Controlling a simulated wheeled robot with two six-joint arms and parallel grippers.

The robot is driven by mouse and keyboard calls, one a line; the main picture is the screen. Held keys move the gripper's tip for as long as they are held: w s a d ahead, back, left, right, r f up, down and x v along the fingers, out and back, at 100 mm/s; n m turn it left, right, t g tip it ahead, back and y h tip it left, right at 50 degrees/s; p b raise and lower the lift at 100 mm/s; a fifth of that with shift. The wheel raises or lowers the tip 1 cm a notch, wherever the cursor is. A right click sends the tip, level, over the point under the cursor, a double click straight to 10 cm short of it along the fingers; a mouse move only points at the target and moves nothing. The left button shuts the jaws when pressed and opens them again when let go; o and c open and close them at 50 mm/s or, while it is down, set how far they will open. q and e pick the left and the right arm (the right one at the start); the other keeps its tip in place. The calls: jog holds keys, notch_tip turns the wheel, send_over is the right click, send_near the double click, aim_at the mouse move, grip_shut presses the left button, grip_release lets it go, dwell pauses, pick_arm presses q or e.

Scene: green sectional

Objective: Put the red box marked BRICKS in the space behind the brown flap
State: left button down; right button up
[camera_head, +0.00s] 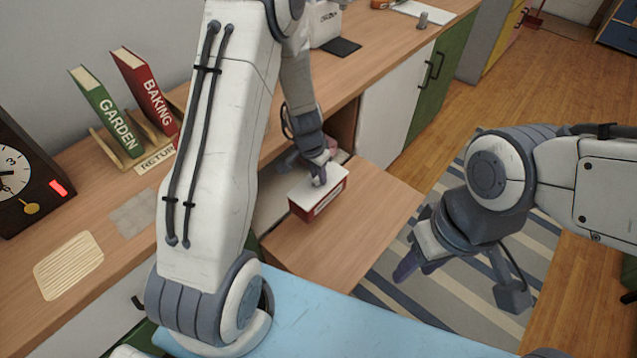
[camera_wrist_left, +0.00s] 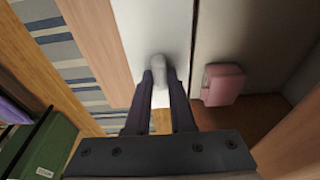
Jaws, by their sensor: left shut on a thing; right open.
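The red box (camera_head: 318,202) has a white lid and a pale label too small to read. My left gripper (camera_head: 317,178) is shut on the lid's knob; the knob (camera_wrist_left: 159,70) shows between its fingers in the left wrist view. The box is over the inner part of the brown flap (camera_head: 350,225), which is folded down flat in front of an open cabinet space (camera_head: 272,205). I cannot tell whether the box touches the flap. My right gripper (camera_head: 410,262) is open and empty over the striped rug, right of the flap.
A pink object (camera_wrist_left: 222,84) sits inside the cabinet space. The counter (camera_head: 110,215) above holds a clock (camera_head: 25,175), a green book (camera_head: 105,110) and a red book (camera_head: 148,92). A white door (camera_head: 393,105) adjoins the opening. The flap's outer part is clear.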

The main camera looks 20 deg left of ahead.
dwell(0.4)
pick_arm(q)
jog(key=shift+f+b, duration=5.05)
jog(key=shift+b, duration=0.7)
jog(key=c, duration=0.7)
grip_release()
